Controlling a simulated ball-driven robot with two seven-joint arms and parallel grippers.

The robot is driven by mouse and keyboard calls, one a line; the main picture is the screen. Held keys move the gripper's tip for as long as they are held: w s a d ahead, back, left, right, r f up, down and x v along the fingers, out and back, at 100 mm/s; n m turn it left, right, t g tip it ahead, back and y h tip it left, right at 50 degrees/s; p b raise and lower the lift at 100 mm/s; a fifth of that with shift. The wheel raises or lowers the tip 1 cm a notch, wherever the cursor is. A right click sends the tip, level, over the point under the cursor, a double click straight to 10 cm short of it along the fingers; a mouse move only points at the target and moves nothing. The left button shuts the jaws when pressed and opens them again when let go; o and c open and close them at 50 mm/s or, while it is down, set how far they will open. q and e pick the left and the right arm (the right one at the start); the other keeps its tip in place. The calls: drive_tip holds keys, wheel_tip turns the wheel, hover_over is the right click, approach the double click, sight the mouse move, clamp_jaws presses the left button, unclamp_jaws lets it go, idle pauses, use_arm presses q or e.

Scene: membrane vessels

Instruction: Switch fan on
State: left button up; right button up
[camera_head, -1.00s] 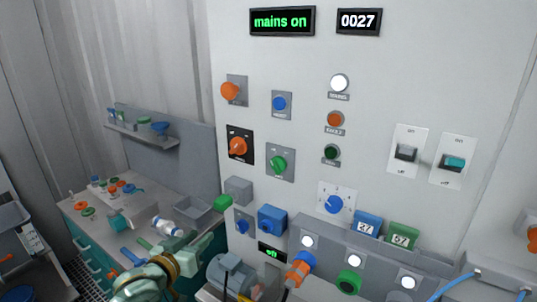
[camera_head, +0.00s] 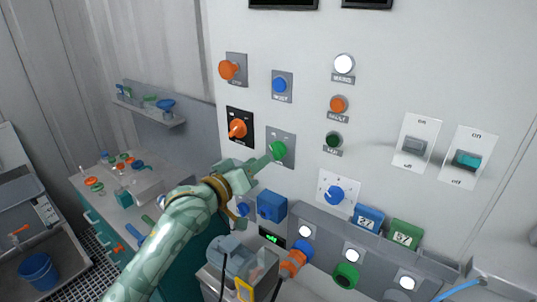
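A pale panel carries several switches and knobs; small labels are too blurred to read, so I cannot tell which is the fan's. A green knob (camera_head: 279,149) sits on a grey plate (camera_head: 288,135). My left gripper (camera_head: 266,160) reaches up from the lower left, its fingertips at this knob and partly overlapping it. I cannot tell whether they touch it or how far apart they are. Two rocker switches marked on and off, one grey (camera_head: 415,146) and one teal (camera_head: 467,160), are to the right. My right gripper is not in view.
An orange selector (camera_head: 237,128) and blue button (camera_head: 280,85) are close to the gripper. A blue dial (camera_head: 335,195) is to the lower right. A bench (camera_head: 115,205) with small parts is at left. A blue bucket (camera_head: 38,270) stands lower left.

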sight(272, 151)
use_arm(q)
drive_tip(key=x, duration=0.5)
drive_tip(key=shift+w+d, duration=0.15)
drive_tip(key=shift+w, duration=0.05)
clamp_jaws()
